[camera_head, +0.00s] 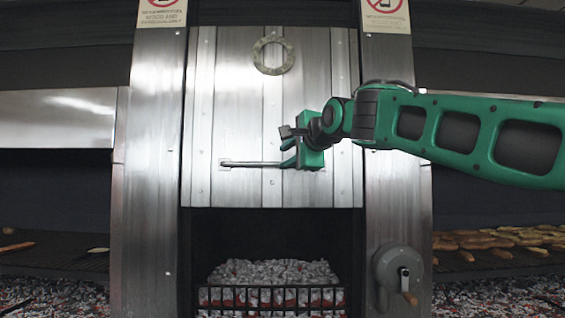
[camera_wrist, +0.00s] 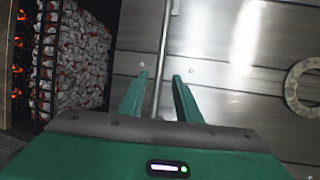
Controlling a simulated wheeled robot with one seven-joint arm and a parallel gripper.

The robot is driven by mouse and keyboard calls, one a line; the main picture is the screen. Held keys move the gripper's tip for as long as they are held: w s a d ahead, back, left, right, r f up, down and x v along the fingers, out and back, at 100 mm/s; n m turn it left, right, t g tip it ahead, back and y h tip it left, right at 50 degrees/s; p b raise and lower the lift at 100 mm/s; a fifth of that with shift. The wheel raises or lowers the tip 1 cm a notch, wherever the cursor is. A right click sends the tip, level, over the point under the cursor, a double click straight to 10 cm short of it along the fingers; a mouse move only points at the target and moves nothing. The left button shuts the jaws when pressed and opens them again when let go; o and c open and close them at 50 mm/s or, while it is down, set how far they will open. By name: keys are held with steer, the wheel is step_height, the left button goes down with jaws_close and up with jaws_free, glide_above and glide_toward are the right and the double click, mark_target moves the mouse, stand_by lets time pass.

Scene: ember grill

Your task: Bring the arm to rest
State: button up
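My green gripper (camera_head: 287,148) is in front of the metal door (camera_head: 230,110), at the right part of its thin horizontal handle bar (camera_head: 245,164). In the wrist view my gripper (camera_wrist: 160,76) has its two fingers apart. The handle bar (camera_wrist: 164,45) runs between them with a gap visible on each side, so the fingers do not appear clamped on it. The right end of the bar is hidden behind my gripper in the head view. My arm reaches in from the right, raised and stretched out.
Below the door is an opening with coals (camera_head: 275,272) behind a black grate (camera_head: 270,298). A round crank wheel (camera_head: 398,272) is on the right post. A metal ring (camera_head: 273,54) is high on the door. Grills with food (camera_head: 490,240) lie at the right.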

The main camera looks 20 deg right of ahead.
steer(key=s+d+f+n+g+h, duration=0.1)
steer(key=s+d+f+n+g, duration=0.4)
steer(key=f, duration=0.9)
steer(key=s+d+f+g+h, duration=0.1)
steer(key=s+d+f+g, duration=0.2)
steer(key=s+d+f, duration=0.75)
steer(key=s+a+f+n+g, duration=0.2)
steer(key=s+f+n+g, duration=0.1)
steer(key=s+f, duration=0.9)
steer(key=s+a+f+n+g+y, duration=0.1)
steer(key=s+f+n+g, duration=0.3)
steer(key=s+f, duration=0.8)
step_height(320, 180, down, 4)
steer(key=shift+s+a+r+g+y, duration=0.1)
steer(key=shift+s+a+g+y, duration=0.3)
steer(key=shift+g, duration=0.2)
steer(key=shift+w+f, duration=0.25)
steer(key=shift+w, duration=0.45)
